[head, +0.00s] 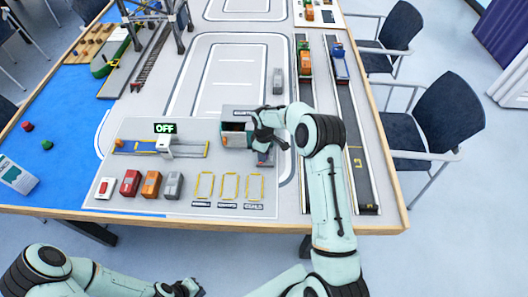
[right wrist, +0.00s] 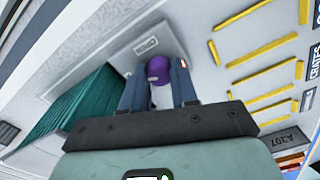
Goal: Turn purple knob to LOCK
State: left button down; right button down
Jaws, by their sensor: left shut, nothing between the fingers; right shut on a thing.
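The purple knob (right wrist: 158,70) shows in the right wrist view, on a grey panel with a small label plate (right wrist: 147,46) beside it. The label is too small to read. My right gripper (right wrist: 160,84) is shut on the knob, one finger on each side. In the head view my right gripper (head: 266,152) is at the grey box with an opening (head: 236,132), and it hides the knob there. My left gripper (head: 190,289) is shut and empty, low at the bottom edge, in front of the table.
A platform with an OFF display (head: 166,128) stands left of the box. A row of small coloured containers (head: 151,184) and yellow-outlined slots (head: 229,187) lie at the front. Dark lanes with trucks (head: 339,66) run on the right. Chairs (head: 443,115) stand beside the table.

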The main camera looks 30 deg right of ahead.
jog(key=shift+n, duration=2.1)
jog(key=c, duration=0.9)
grip_release()
jog(key=shift+o, duration=0.2)
notch_tip(320, 180, up, 13)
jog(key=shift+r, duration=0.2)
jog(key=shift+s+f, duration=0.1)
